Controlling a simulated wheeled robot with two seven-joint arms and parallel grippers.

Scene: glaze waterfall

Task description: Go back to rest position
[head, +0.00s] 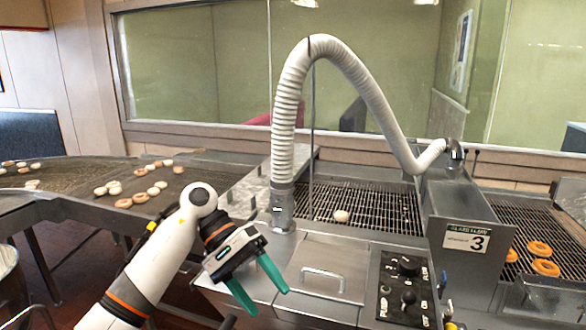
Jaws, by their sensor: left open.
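My left gripper (258,287) is in the lower middle of the head view, at the end of my white arm. Its two green fingers are apart, with nothing between them. It hangs in front of the left part of the steel glazing machine (325,255), close to the lid with a handle; I cannot tell whether it touches. My right gripper is not in view.
A control panel (405,290) with knobs sits right of the lid. A ribbed hose (330,48) arches above. A white doughnut (341,216) lies on the wire belt, orange ones (545,267) at right. A conveyor (75,178) at left carries several doughnuts.

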